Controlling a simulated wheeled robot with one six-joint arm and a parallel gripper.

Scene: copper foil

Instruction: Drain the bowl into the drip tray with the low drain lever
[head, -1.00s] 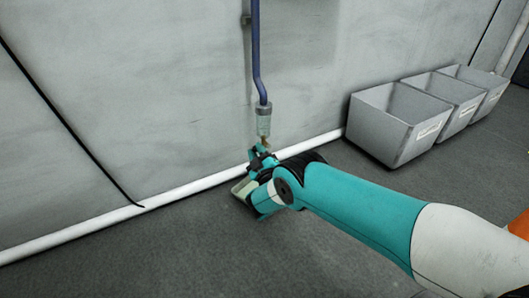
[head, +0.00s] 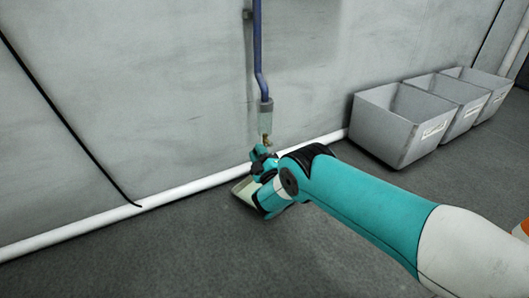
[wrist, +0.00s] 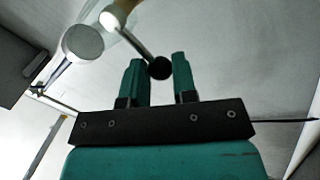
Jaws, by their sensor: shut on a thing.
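The clear bowl (head: 265,117) hangs upright at the lower end of the blue pipe, with a small brass-coloured drain fitting (head: 267,141) under it. The pale drip tray (head: 243,191) lies on the floor by the wall, partly hidden behind my wrist. My gripper (head: 262,152) is just below the bowl. In the wrist view, the drain lever (wrist: 159,68) is a thin rod with a round black knob. My gripper (wrist: 160,72) is shut on the knob, between its two teal fingers. The liquid level and the tray's inside are not clear.
The blue pipe (head: 258,50) runs down the grey wall. A white pipe (head: 90,232) runs along the wall's foot. Several grey bins (head: 385,128) stand against the wall at right. The floor (head: 150,265) at front left is clear.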

